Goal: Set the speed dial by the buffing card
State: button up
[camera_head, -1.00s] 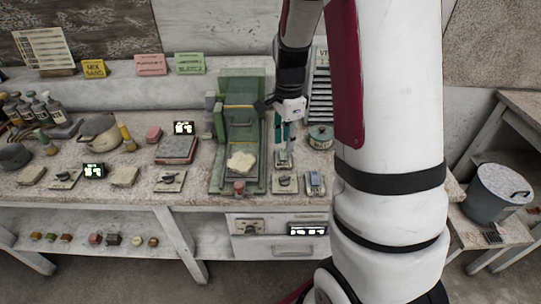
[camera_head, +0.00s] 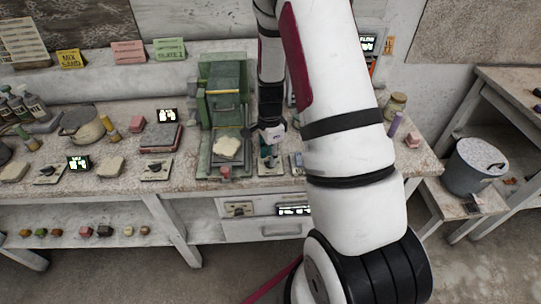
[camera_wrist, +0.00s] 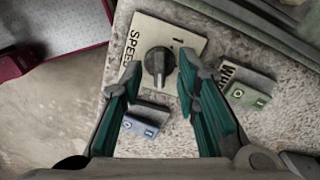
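The speed dial is a dark round knob (camera_wrist: 159,62) with a raised grip bar, on a pale plate (camera_wrist: 185,38) lettered "SPEED" in the wrist view. My gripper (camera_wrist: 158,82) is open, with its teal-lined fingers on either side of the knob's near side. I cannot tell whether either finger touches it. In the head view my gripper (camera_head: 269,152) hangs over the right side of the green machine, and it hides most of the dial. Cards stand along the back shelf: yellow (camera_head: 71,58), pink (camera_head: 128,51) and green (camera_head: 169,48). I cannot make out which is the buffing card.
A blue-faced switch block (camera_wrist: 140,125) sits just below the dial, and a green-faced one (camera_wrist: 247,85), its label partly hidden, sits to its right. The green machine (camera_head: 222,80) with a pale slab (camera_head: 227,148) stands close to my gripper's left.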

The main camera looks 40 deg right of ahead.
jog(key=shift+f, duration=0.3)
grip_shut()
